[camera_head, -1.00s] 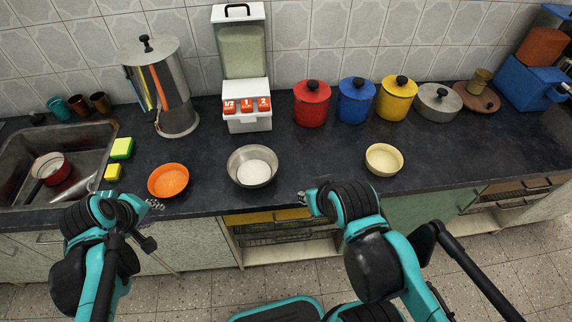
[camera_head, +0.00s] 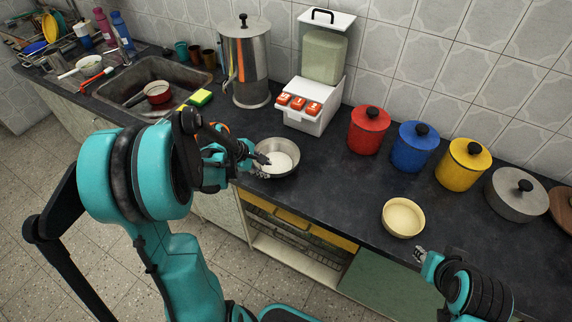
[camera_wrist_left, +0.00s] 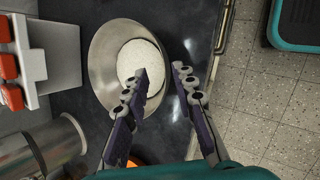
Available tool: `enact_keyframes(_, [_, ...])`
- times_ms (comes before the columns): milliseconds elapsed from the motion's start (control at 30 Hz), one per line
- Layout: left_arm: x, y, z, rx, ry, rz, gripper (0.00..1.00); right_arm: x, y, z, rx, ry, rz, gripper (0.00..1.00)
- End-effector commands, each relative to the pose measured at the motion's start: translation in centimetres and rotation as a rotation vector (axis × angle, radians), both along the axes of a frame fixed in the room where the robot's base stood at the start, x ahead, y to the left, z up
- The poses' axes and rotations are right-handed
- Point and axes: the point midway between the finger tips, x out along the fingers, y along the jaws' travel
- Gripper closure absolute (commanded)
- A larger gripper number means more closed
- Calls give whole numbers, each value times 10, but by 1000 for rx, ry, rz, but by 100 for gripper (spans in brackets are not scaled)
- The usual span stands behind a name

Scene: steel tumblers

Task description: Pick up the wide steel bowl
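The wide steel bowl (camera_head: 270,145) stands upright on the dark counter near its front edge, with white grainy contents. It also shows in the left wrist view (camera_wrist_left: 104,58). My left gripper (camera_head: 262,166) is at the bowl's front left rim. In the left wrist view the gripper (camera_wrist_left: 161,71) is open, with one finger over the inside of the bowl and the other outside, the rim between them. Contact cannot be told. My right gripper (camera_head: 420,254) is over the counter's front edge at the lower right, away from the bowl; its opening is too small to read.
A white dispenser (camera_head: 311,98) stands behind the bowl and a large steel urn (camera_head: 246,65) behind left. A cream bowl (camera_head: 403,217) and a red canister (camera_head: 368,130) are to the right. The orange bowl is mostly hidden by my left arm. Counter right of the steel bowl is clear.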

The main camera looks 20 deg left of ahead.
Motion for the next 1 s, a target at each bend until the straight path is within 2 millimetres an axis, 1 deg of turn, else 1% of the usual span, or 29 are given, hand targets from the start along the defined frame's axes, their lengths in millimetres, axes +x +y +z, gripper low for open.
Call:
enact_keyframes(33, [3,-2,-8,1,-1,-2,73,0,0,-5,0,0,0,71])
enact_keyframes(233, [11,-6,-25,1,-1,-3,73,0,0,-15,0,0,0,71])
enact_keyframes(433, [25,-11,-53,2,-1,-4,73,0,0,-32,0,0,0,71])
enact_keyframes(533, [28,-14,-58,3,-1,-3,73,0,0,-33,0,0,0,71])
enact_keyframes(700, [28,-14,-57,2,-1,-2,73,0,0,-32,0,0,0,71])
enact_keyframes(733, [28,-14,-56,2,-1,-2,76,0,0,-32,0,0,0,71])
enact_keyframes(767, [28,-14,-56,2,-1,-2,84,0,0,-32,0,0,0,71])
enact_keyframes(800, [28,-14,-56,2,-1,-2,94,0,0,-32,0,0,0,71])
enact_keyframes(833, [28,-14,-56,2,-1,-2,100,0,0,-32,0,0,0,71])
enact_keyframes(1000, [28,-14,-56,3,-1,-3,100,0,0,-32,0,0,0,71])
